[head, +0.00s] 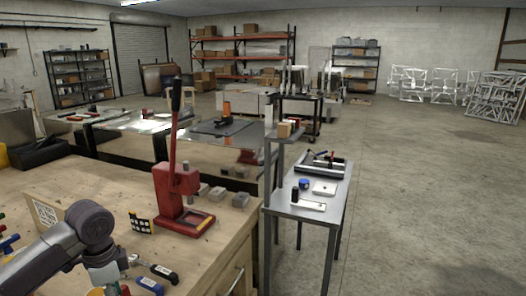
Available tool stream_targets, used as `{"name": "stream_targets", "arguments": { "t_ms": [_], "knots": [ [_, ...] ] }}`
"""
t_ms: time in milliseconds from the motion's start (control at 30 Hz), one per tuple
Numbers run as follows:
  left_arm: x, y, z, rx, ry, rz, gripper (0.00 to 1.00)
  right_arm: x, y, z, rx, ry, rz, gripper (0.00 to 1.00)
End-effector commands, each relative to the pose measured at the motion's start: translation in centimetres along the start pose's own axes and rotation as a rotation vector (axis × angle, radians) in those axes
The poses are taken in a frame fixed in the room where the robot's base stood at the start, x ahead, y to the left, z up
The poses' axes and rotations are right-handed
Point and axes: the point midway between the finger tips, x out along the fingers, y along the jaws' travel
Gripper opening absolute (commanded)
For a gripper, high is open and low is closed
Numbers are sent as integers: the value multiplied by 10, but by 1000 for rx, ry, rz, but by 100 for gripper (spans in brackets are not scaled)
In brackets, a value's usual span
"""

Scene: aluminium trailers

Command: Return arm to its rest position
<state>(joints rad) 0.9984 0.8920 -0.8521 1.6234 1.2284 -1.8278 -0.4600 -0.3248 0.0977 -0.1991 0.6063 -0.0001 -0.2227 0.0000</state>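My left arm (72,245) comes in from the lower left over the wooden workbench (100,185). Its dark grey elbow-like joint sits near the bench's front, and a light grey link points down towards the lower picture edge. No gripper fingers show at its end. My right arm and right gripper do not show. A red arbor press (178,190) stands on the bench right of my arm and apart from it in the picture. Its long red lever (174,125) with a dark grip points nearly straight up. The press base looks empty.
Hand tools with dark and blue handles (150,284) lie near my arm. A metal side table (325,218) stands right of the bench. The concrete floor (430,200) at right is clear.

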Motion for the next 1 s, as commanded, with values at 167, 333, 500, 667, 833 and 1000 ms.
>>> {"name": "stream_targets", "arguments": {
  "t_ms": [167, 333, 500, 667, 833, 1000],
  "knots": [
    [14, 9, -8, 13, 1, -1, 53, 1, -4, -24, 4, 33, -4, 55],
    [34, 25, -21, 29, 9, -9, 53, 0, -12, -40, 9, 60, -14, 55],
    [60, 48, -37, 42, 29, -17, 53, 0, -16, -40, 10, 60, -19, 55],
    [91, 82, -56, 45, 70, -24, 53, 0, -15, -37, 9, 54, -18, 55],
    [127, 136, -76, 3, 153, -26, 53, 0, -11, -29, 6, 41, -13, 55],
    [154, 204, -82, -166, 275, -29, 53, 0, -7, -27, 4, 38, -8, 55]
  ]
}}
